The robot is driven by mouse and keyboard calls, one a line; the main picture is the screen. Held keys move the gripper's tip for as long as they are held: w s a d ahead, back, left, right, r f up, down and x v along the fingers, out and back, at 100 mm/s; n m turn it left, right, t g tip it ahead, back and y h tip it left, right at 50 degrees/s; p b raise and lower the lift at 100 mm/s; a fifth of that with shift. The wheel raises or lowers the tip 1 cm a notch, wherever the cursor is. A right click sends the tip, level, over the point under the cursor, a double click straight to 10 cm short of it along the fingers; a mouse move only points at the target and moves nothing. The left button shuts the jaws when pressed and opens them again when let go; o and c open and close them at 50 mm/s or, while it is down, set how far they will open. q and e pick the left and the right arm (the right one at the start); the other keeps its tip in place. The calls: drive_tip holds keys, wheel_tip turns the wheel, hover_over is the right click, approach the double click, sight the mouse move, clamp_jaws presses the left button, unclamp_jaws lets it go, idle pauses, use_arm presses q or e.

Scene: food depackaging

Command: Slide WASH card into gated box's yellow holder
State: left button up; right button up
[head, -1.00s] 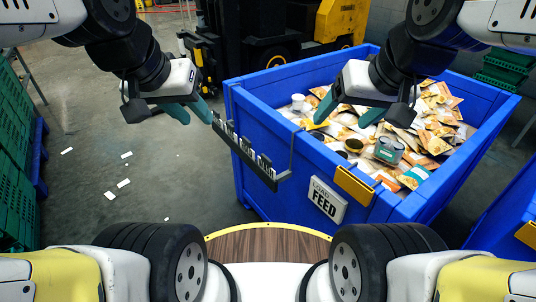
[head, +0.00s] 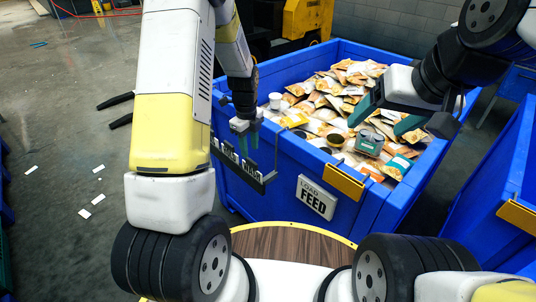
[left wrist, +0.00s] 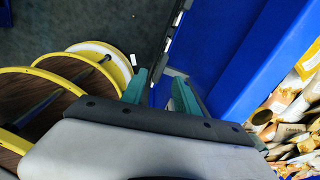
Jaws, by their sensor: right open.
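A dark rack (head: 262,184) on the near-left side of the large blue box (head: 283,170) holds several white cards with dark lettering. The lettering is too small to tell which card is WASH. My left gripper (head: 246,137) hangs fingers-down just above the rack's middle. In the left wrist view its teal fingers (left wrist: 160,90) stand apart, with the rack's dark edge (left wrist: 164,58) beyond them. No card is clearly between them. My right gripper (head: 386,118) is open and empty above the box. A yellow holder (head: 345,182) sits on the box's front rim, above a LOAD FEED card.
The blue box is full of food packets (head: 330,100), with a teal-grey device (head: 370,143) among them. Another blue box (head: 490,200) with a yellow holder (head: 517,216) stands at the right. I cannot tell which box is gated. White cards (head: 84,213) lie on the floor.

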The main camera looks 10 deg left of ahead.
sight(252, 168)
use_arm(q)
drive_tip(key=shift+m, duration=0.8)
drive_tip(key=f, duration=0.4)
drive_tip(key=shift+w+d, duration=0.3)
drive_tip(key=shift+d, duration=0.05)
wheel_tip(252, 168, down, 7)
drive_tip(key=shift+s+a+r, duration=0.15)
drive_tip(key=shift+c, duration=0.5)
clamp_jaws()
